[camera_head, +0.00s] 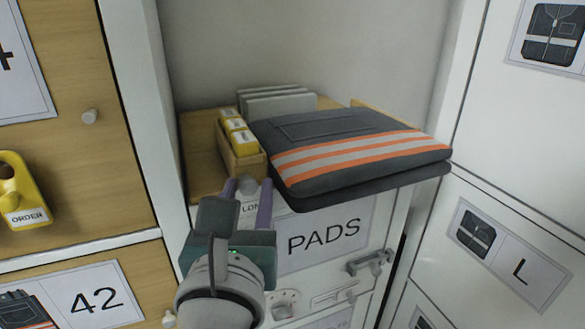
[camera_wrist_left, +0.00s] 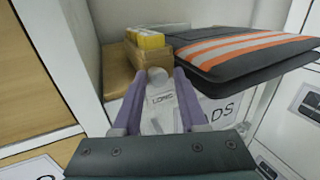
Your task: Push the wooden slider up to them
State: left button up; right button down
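The wooden slider (camera_head: 245,165) appears to be the narrow wooden piece on the shelf, with several yellow packs (camera_head: 236,130) in or on it. It has a round grey knob (camera_head: 248,185) at its front, also seen in the left wrist view (camera_wrist_left: 158,75). My left gripper (camera_head: 248,188) is open in front of the shelf, with its purple fingers on either side of the knob. In the left wrist view, the fingers (camera_wrist_left: 160,80) are apart, with some space beside the knob; I cannot tell whether either touches it. My right gripper is not in view.
Folded dark workwear with orange and grey stripes (camera_head: 350,150) lies right of the slider and overhangs the shelf front. Grey pads (camera_head: 277,102) stand behind. The wooden shelf (camera_head: 203,150) is bare left of the slider. Below is a white front labelled PADS (camera_head: 325,238).

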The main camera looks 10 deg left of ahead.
pick_arm(q)
jog(key=shift+s+d, duration=0.1)
jog(key=shift+s, duration=0.45)
jog(key=s+d+p, duration=0.1)
jog(key=s, duration=0.7)
jog(key=shift+s+d+p, duration=0.3)
jog(key=shift+d, duration=0.1)
